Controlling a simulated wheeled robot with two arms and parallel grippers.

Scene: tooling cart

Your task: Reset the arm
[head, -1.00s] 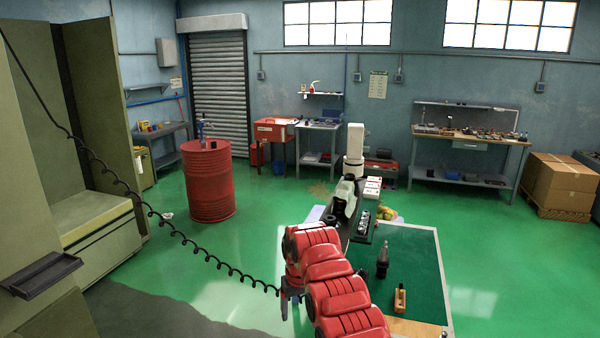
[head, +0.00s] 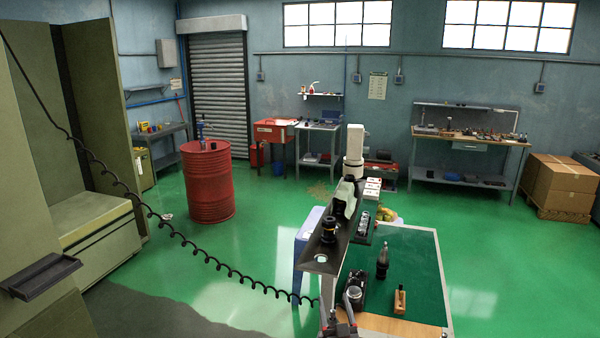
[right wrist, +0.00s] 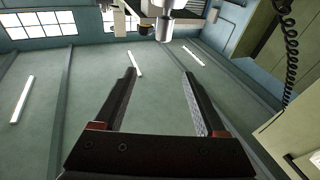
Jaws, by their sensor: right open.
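My right gripper (head: 339,314) shows at the bottom edge of the head view, at the near left corner of the tooling cart. In the right wrist view its two dark fingers (right wrist: 160,76) stand wide apart and point upward, with nothing between them. The cart has a green mat (head: 410,270). A dark raised rack (head: 344,252) along its left side holds a black tool holder (head: 329,231), and an empty hole shows at its near end. My left gripper is not in view.
On the cart stand a dark pointed tool holder (head: 382,264), a wooden block (head: 399,301) and a black fixture (head: 354,291). A coiled black cable (head: 215,263) hangs from the green machine (head: 95,225) on the left. A red barrel (head: 208,185) stands behind.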

